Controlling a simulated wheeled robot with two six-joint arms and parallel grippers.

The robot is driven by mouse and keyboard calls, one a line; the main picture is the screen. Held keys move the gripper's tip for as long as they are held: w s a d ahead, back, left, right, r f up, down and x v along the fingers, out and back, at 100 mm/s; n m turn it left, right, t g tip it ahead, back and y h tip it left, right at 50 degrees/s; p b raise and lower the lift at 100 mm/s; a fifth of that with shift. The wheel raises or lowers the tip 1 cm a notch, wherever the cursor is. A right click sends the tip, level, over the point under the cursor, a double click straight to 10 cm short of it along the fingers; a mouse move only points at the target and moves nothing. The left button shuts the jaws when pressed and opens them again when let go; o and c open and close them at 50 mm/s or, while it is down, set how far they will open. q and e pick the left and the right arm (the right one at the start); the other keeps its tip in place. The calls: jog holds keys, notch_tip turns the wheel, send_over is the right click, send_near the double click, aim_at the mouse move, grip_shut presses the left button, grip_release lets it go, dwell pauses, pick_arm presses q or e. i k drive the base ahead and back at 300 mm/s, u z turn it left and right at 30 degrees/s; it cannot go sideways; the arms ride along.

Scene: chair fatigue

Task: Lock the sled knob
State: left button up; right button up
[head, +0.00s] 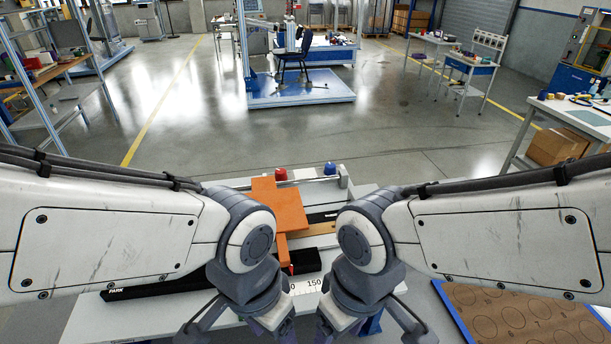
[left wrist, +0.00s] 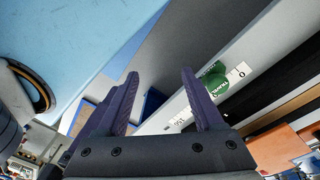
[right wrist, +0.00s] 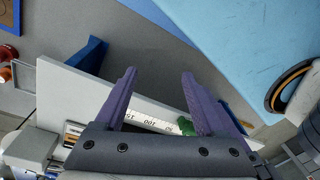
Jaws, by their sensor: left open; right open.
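An orange sled-like block (head: 278,208) sits on the bench fixture ahead, between my arms. A ruler strip marked 150 (head: 312,286) runs in front of it. A green round part with white lettering shows beside the scale in the left wrist view (left wrist: 214,82) and partly in the right wrist view (right wrist: 188,118). I cannot tell whether it is the sled knob. My left gripper (head: 240,334) and right gripper (head: 368,334) hang low at the bench's near side. Both are open and empty in their wrist views (left wrist: 160,74) (right wrist: 159,74), touching nothing visible.
A red knob (head: 281,174) and a blue knob (head: 330,168) stand at the fixture's far side. A black bar (head: 160,288) lies at the near left. A brown panel with circles (head: 520,315) is at right. Open floor (head: 390,125) lies beyond.

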aim_at(280, 174)
jog(key=u, duration=2.2)
jog(key=k, duration=0.7)
jog(key=z, duration=0.95)
jog(key=i, duration=0.5)
